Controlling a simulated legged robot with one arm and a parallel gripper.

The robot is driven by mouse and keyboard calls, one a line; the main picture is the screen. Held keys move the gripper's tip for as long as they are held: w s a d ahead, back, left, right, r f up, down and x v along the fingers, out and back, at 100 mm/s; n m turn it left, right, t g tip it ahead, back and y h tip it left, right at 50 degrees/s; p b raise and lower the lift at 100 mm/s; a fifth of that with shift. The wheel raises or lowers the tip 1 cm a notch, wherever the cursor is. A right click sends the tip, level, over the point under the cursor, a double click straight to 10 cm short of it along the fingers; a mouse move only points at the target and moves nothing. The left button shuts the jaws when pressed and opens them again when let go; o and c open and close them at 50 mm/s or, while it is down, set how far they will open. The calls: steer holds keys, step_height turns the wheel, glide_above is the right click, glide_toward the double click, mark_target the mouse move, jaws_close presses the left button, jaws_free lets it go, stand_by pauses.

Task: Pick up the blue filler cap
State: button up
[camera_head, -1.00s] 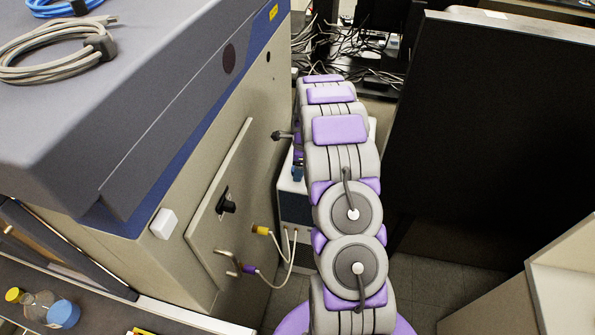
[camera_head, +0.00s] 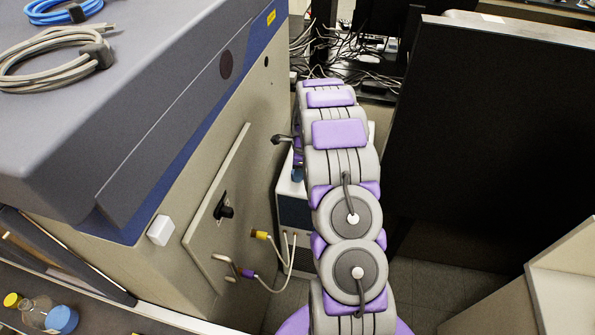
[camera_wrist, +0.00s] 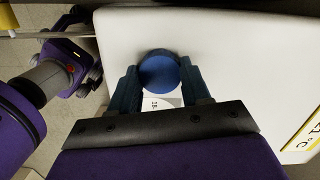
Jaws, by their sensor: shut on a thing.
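The blue filler cap (camera_wrist: 160,71) is round and sits between the two dark blue fingers of my gripper (camera_wrist: 160,76) in the wrist view. The fingers touch it on both sides, so my gripper is shut on it. The cap is over the white top of a box (camera_wrist: 235,45). I cannot tell whether it still touches that surface. In the head view my arm hides most of the gripper and the cap.
A large beige and grey instrument (camera_head: 185,165) stands left of my arm. Yellow (camera_head: 260,235) and purple (camera_head: 249,273) cable plugs stick out from its side. A tall black panel (camera_head: 480,130) stands on the right. Tangled cables (camera_head: 360,75) lie at the back.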

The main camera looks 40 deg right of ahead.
step_height(320, 180, up, 8)
steer(key=shift+s+a+f+p, duration=0.1)
steer(key=shift+f+p, duration=0.1)
steer(key=shift+p, duration=0.95)
steer(key=s+d+p, duration=0.1)
steer(key=s+d, duration=0.3)
steer(key=s, duration=0.1)
steer(key=s+d, duration=0.4)
steer(key=s+d+p, duration=0.1)
steer(key=s+d, duration=0.4)
steer(key=shift+s+f+p, duration=0.35)
steer(key=shift+f, duration=0.05)
steer(key=o, duration=0.4)
jaws_close()
